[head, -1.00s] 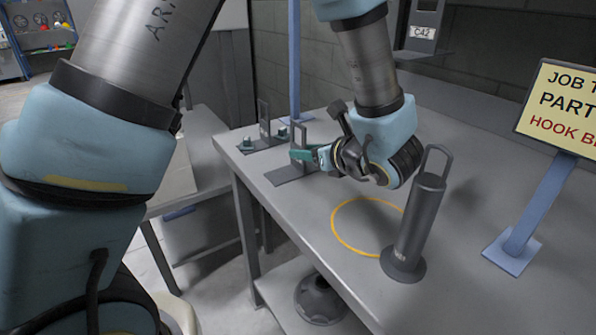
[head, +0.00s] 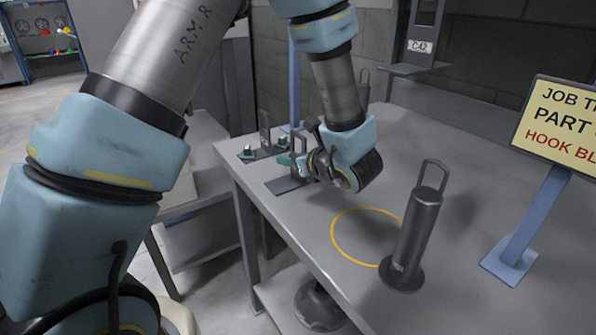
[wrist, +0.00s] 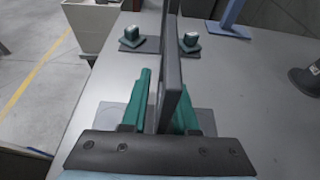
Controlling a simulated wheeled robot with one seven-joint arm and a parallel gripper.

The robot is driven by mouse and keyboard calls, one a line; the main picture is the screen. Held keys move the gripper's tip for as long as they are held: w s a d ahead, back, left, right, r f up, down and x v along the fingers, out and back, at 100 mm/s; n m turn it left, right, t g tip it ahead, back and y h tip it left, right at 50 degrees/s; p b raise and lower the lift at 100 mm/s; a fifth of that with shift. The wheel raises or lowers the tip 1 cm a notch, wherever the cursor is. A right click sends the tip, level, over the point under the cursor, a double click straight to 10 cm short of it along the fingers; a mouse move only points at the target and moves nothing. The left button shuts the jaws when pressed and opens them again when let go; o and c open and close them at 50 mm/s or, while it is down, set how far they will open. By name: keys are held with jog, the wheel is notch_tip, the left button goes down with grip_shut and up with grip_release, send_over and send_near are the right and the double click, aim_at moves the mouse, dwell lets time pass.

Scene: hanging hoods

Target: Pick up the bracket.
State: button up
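The bracket is a dark grey upright plate on a flat base (head: 284,186), near the left edge of the workbench. In the wrist view its upright (wrist: 171,95) stands between my two green fingers. My gripper (head: 287,160) reaches it from the right in the head view and hides much of the upright. In the wrist view my gripper (wrist: 163,100) is open. A narrow gap shows between the left finger and the plate. The right finger is partly hidden behind the plate, so contact there cannot be told. The base rests on the bench.
A similar upright piece (head: 264,140) with bolts on its base stands just behind. A grey cylinder with a loop handle (head: 414,232) stands beside a yellow ring (head: 334,240). A sign (head: 560,125) on a blue post is at right.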

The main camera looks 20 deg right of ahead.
grip_shut()
dwell(1.1)
